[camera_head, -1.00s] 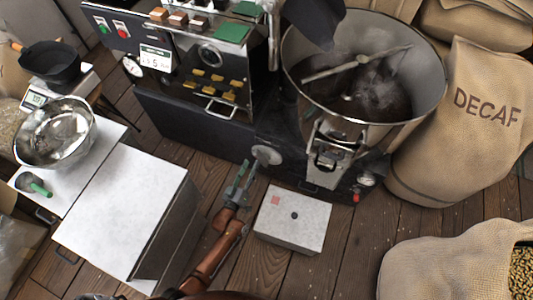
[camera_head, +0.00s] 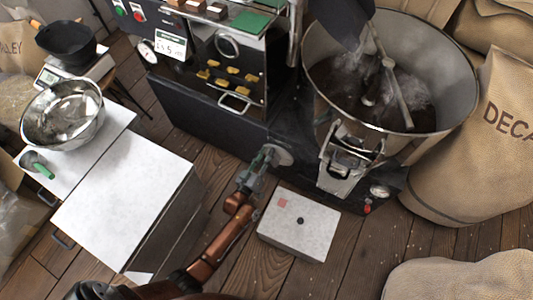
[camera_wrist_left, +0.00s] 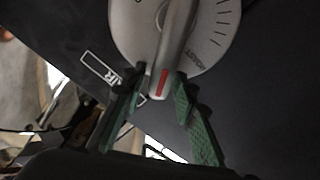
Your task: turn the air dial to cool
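The air dial (camera_head: 277,154) is a pale round disc on the dark front of the roaster. In the left wrist view the dial (camera_wrist_left: 212,32) fills the top, with tick marks and the word ROAST at its lower right. Its grey bar handle (camera_wrist_left: 173,42) ends in a red mark, pointing down near ROAST. An AIR label (camera_wrist_left: 100,70) sits to the left. My left gripper (camera_head: 264,158) is at the dial; its green fingers (camera_wrist_left: 160,88) are apart, one on each side of the handle's end, with a gap at least on the left. My right gripper is not in view.
A white box (camera_head: 299,225) stands on the wooden floor, right of my left arm. A white-topped cabinet (camera_head: 120,200) is on the left. The cooling bin (camera_head: 455,85) with its stirring arm is above right, beside the DECAF sack (camera_head: 470,165).

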